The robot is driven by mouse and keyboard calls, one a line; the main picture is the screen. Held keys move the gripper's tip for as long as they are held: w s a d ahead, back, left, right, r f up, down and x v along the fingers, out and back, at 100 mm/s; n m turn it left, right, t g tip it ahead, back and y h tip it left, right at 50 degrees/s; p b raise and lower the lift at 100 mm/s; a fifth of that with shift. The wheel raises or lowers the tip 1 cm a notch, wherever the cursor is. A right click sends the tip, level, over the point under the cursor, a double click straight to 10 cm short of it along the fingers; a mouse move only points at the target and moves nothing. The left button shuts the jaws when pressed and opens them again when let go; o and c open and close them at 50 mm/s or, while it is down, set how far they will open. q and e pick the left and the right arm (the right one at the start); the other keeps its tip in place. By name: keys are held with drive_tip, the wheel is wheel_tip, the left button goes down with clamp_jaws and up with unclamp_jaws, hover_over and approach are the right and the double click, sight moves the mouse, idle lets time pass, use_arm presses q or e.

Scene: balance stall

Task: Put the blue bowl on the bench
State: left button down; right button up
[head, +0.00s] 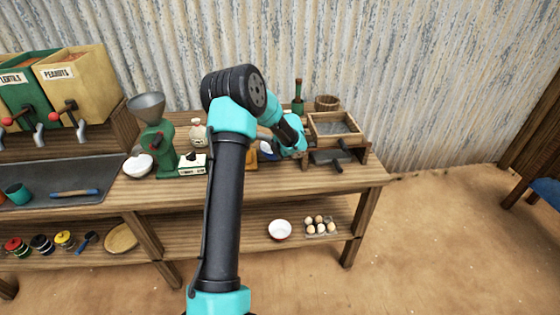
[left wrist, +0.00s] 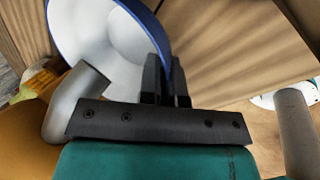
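The blue bowl shows in the left wrist view (left wrist: 105,40) as a pale inside with a blue rim, tilted up close to the camera. A bit of it shows in the head view (head: 266,148) beside my left gripper (head: 300,146). In the left wrist view the two dark fingers (left wrist: 166,85) are close together with the bowl's rim between them. Whether the bowl touches anything below is hidden. The wooden bench (head: 335,179) runs along the wall, with my left arm covering part of its top. My right gripper is not in view.
A wooden box with a mesh tray (head: 335,126) stands right of my gripper, a green bottle (head: 298,96) behind. A green grinder (head: 155,140) and a white bowl (head: 138,165) stand left.

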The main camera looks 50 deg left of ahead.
use_arm(q)
drive_tip(key=shift+a, duration=0.1)
drive_tip(key=shift+f, duration=1.75)
drive_tip(key=c, duration=1.3)
unclamp_jaws()
drive_tip(key=w+v, duration=0.1)
drive_tip(key=v, duration=1.1)
drive_tip(key=shift+s, duration=0.45)
